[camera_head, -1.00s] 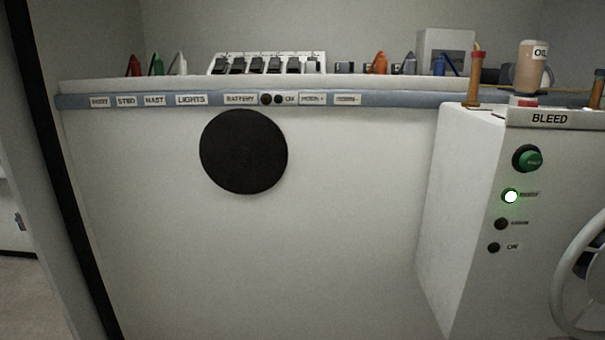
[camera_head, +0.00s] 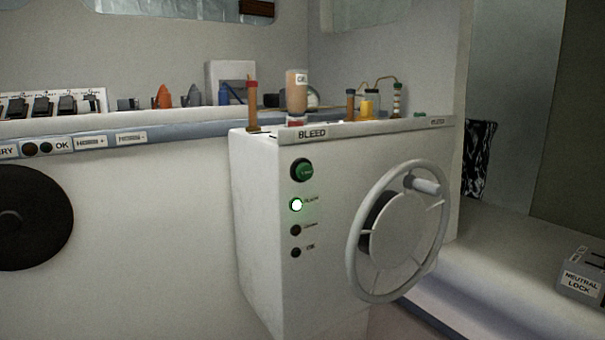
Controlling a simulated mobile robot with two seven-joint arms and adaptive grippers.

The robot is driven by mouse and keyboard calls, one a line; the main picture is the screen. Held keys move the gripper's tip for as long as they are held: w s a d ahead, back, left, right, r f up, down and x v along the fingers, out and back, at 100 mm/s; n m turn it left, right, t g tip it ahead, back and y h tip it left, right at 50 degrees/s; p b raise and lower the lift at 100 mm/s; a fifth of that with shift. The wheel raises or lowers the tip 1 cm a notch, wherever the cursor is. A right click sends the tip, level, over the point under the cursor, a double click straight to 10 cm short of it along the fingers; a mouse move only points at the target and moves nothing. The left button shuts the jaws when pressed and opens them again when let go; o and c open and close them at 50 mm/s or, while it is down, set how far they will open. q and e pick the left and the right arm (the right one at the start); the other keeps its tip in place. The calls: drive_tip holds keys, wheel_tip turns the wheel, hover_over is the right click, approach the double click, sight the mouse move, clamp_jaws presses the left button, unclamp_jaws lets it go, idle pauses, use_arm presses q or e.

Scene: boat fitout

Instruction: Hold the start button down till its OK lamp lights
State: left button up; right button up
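The green start button (camera_head: 301,170) sits near the top of the white console's front face, at the middle of the view. Below it is a column of three lamps. The top lamp (camera_head: 296,205) is lit bright green-white. The middle lamp (camera_head: 295,230) is dark. The bottom lamp (camera_head: 296,252), whose small label seems to read OK, is dark. Nothing touches the button. Neither of my grippers shows in the view.
The console (camera_head: 258,200) carries a spoked wheel (camera_head: 400,235) with a knob, right of the lamps. Bottles, including an oil bottle (camera_head: 297,92), stand on its top. A round black disc (camera_head: 30,218) is at left. A neutral lock box (camera_head: 582,278) is at lower right.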

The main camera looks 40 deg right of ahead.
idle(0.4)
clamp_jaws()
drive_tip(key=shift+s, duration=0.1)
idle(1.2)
